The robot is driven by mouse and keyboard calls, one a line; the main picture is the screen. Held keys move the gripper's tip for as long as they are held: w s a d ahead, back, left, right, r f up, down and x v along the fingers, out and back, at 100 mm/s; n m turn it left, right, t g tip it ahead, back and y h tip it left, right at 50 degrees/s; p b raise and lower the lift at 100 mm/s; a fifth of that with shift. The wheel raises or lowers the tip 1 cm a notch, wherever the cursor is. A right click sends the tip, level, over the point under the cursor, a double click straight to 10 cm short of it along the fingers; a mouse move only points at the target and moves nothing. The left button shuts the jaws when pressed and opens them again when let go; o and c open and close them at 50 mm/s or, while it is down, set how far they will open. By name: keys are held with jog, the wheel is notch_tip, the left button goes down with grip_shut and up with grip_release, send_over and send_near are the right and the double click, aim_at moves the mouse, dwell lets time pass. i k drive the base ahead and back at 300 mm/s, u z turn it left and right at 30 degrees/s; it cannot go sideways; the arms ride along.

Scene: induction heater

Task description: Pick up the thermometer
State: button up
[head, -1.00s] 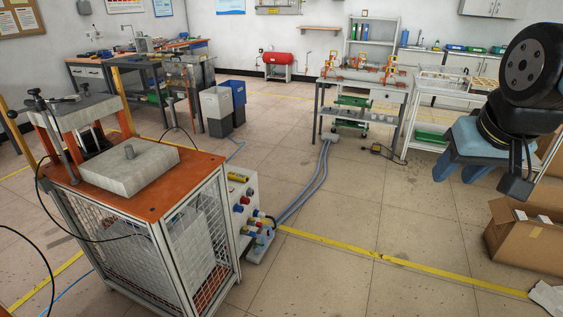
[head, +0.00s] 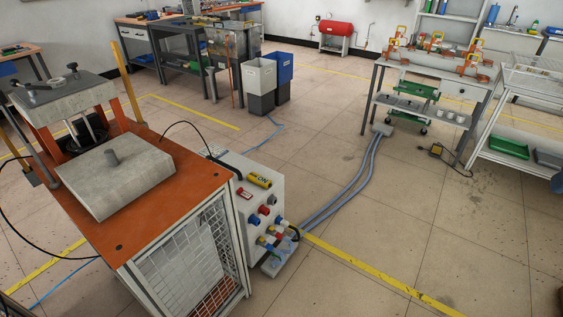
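I cannot make out a thermometer for sure. A small yellow item with dark markings (head: 260,180) is on the upper part of the heater's grey control panel (head: 232,168); I cannot tell whether it is the thermometer. The induction heater (head: 165,160), an orange-topped cabinet with mesh sides, stands at the left front. A grey block with a short peg (head: 118,180) rests on its top. My gripper is out of view.
Blue-grey hoses (head: 352,187) run over the floor from the panel to a workbench (head: 435,78). A white cart (head: 530,120) stands at the right. Bins (head: 260,75) stand at the back. Floor (head: 450,235) at the right front is clear.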

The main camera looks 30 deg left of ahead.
aim_at(264, 182)
jog(key=u, duration=0.3)
jog(key=i, duration=1.05)
jog(key=u, duration=0.95)
jog(key=i, duration=0.4)
jog(key=u, duration=0.25)
jog(key=k, duration=0.9)
jog(key=u, duration=0.2)
jog(key=i, duration=1.25)
jog(key=z, duration=0.1)
